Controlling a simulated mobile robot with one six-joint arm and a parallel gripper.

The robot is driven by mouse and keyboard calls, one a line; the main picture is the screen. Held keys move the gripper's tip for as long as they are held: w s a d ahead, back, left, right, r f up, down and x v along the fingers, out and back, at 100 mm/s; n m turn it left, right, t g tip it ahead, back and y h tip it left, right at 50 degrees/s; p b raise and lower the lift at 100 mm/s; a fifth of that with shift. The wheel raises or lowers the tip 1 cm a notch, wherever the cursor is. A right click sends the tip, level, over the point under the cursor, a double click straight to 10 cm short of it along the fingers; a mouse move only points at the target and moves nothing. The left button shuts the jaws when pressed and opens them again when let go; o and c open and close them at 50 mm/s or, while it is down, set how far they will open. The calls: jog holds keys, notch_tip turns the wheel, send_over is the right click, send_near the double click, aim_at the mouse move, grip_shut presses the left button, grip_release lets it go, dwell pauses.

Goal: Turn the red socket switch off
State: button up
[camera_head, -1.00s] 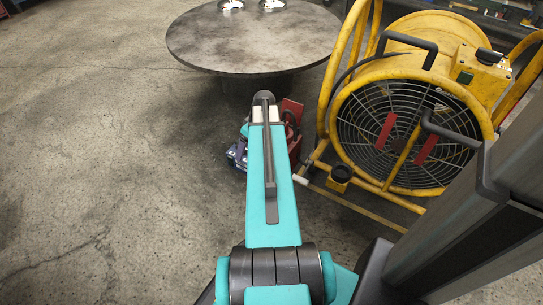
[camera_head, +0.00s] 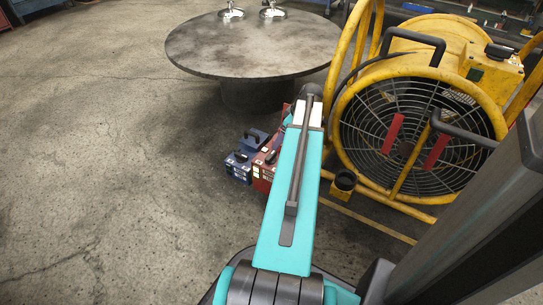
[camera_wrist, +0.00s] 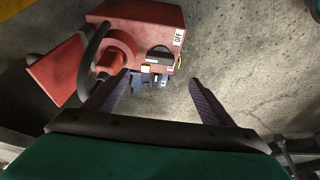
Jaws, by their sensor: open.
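The red socket box (camera_wrist: 120,14) fills the upper left of the wrist view. A black rotary switch (camera_wrist: 160,54) is on its face, near a white label reading OFF (camera_wrist: 178,37). A round red socket (camera_wrist: 118,50) sits left of the switch. I cannot tell the switch's setting. My gripper (camera_wrist: 160,84) is open and empty, its fingers apart just below the box in the picture. In the head view the red box (camera_head: 263,172) shows left of my arm, partly hidden by it; my gripper is hidden there.
Blue boxes (camera_head: 239,168) stand left of the red box. A large yellow fan (camera_head: 415,130) stands close on the right. A round dark table (camera_head: 250,50) with shiny metal items (camera_head: 231,13) is behind. Concrete floor at left is clear.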

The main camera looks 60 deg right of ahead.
aim_at(271, 156)
jog(key=shift+f, duration=0.1)
jog(key=b+x, duration=0.6)
jog(key=x, duration=0.7)
jog(key=shift+w+f, duration=0.1)
jog(key=shift+f, duration=0.25)
jog(key=c, duration=1.1)
jog(key=shift+o, duration=0.2)
jog(key=shift+a, duration=0.25)
jog(key=shift+d, duration=0.1)
